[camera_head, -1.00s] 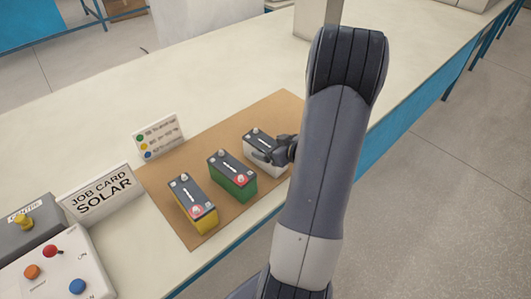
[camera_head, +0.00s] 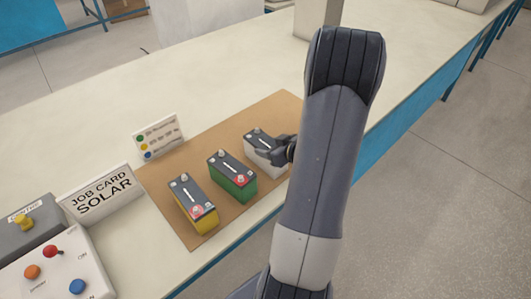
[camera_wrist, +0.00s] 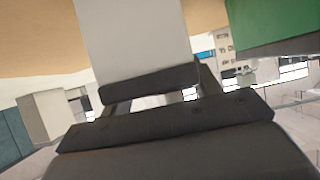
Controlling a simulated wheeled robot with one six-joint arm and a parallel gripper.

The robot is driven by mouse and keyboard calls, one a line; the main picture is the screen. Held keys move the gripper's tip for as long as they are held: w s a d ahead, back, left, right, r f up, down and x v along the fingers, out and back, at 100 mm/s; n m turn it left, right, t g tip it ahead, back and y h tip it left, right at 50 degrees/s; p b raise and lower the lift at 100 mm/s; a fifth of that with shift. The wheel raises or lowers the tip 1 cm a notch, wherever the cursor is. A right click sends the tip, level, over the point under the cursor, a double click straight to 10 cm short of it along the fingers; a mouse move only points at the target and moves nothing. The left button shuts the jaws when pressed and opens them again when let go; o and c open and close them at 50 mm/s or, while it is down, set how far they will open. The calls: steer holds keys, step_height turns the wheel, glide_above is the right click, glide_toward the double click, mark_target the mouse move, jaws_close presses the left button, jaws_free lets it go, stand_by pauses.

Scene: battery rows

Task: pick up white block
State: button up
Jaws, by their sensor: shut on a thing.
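The white block (camera_head: 257,158) is a battery-shaped box with a dark top, at the right end of a row on the brown mat (camera_head: 284,108). My gripper (camera_head: 272,152) is at its right side and shut on it. My arm hides part of the gripper and the area behind it. In the wrist view the white block (camera_wrist: 132,38) fills the upper middle, just beyond the dark gripper (camera_wrist: 150,82). I cannot tell whether the block is clear of the mat.
A green battery (camera_head: 235,182) stands left of the white one, and a yellow battery (camera_head: 200,215) stands further left.

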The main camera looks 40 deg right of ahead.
jaws_close()
steer(key=shift+d, duration=0.1)
